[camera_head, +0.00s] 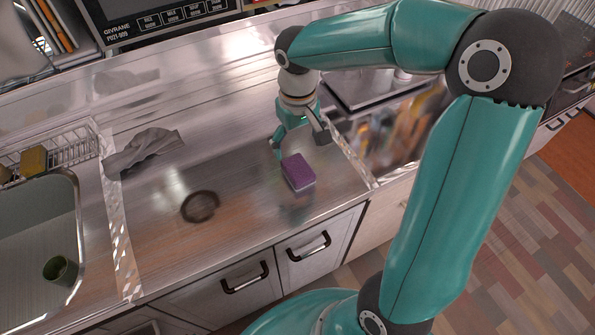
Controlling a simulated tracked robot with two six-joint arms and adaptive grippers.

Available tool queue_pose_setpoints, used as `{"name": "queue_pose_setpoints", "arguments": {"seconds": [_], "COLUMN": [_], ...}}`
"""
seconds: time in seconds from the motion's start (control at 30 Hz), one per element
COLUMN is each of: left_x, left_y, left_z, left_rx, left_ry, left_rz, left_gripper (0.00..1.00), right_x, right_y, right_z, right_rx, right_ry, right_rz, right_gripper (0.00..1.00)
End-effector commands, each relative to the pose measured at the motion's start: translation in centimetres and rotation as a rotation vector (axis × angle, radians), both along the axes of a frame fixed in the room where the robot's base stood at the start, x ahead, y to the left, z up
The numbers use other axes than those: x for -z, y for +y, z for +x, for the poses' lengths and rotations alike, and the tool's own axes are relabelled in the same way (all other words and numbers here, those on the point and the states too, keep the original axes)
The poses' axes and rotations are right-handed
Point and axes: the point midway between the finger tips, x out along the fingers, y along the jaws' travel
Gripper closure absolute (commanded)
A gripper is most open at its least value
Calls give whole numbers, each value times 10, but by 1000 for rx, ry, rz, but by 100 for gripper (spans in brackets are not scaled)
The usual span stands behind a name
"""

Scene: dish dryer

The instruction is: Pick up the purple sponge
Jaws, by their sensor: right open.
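The purple sponge (298,172) lies flat on the metal counter (245,215), near its front right corner. My right gripper (300,145) is open and points down at the sponge's far side. One finger is at the left of the sponge's far edge and the other is farther right. Whether a finger touches the sponge I cannot tell. My left gripper is not in view.
A grey cloth (145,148) and a dark round ring (200,206) are left of the sponge. A sink (40,215) with a green cup (60,270) is at far left, a wire rack (72,150) behind it. A raised metal edge (352,157) borders the counter's right.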

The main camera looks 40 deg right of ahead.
Motion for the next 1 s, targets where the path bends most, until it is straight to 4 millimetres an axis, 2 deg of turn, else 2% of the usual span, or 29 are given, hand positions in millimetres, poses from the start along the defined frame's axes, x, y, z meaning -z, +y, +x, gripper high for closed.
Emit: {"name": "queue_pose_setpoints", "arguments": {"seconds": [0.03,0.2,0.47,0.8,1.0], "left_x": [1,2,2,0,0], "left_y": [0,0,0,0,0], "left_z": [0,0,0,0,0], "left_rx": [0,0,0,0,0], "left_ry": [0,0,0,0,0], "left_rz": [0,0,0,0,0], "left_gripper": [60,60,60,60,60], "right_x": [13,39,55,98,101], "right_y": [0,0,0,1,1], "right_z": [-1,-1,-2,-8,-7], "right_rx": [-1,1,0,-1,-2], "right_ry": [7,3,1,3,0], "right_rz": [1,0,0,1,0], "right_gripper": [10,10,10,10,10]}}
